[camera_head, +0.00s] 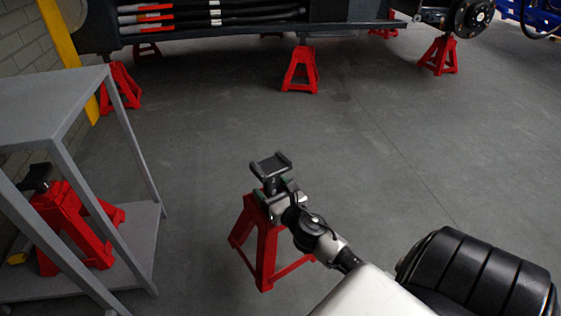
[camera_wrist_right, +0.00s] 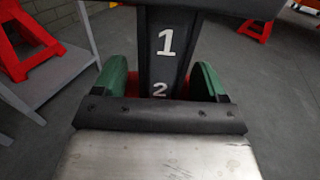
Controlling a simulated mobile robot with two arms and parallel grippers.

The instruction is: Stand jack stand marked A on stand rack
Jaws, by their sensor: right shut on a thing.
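My right gripper (camera_head: 272,192) is shut on the black post of a red jack stand (camera_head: 265,240), just below its black saddle. The stand is upright in the head view; I cannot tell whether its feet touch the floor. In the right wrist view, the green-padded fingers (camera_wrist_right: 165,82) flank the post (camera_wrist_right: 167,50), which bears the numbers 1 and 2. No letter A can be read. The grey stand rack (camera_head: 50,95) is at the left, and it also shows in the right wrist view (camera_wrist_right: 42,82). My left gripper is not in view.
Another red jack stand (camera_head: 75,225) is on the rack's lower shelf (camera_head: 140,245); the top shelf looks bare. Several red stands, including one in the middle (camera_head: 301,70), are under the dark chassis (camera_head: 250,25) at the back. The floor (camera_head: 200,140) between is clear.

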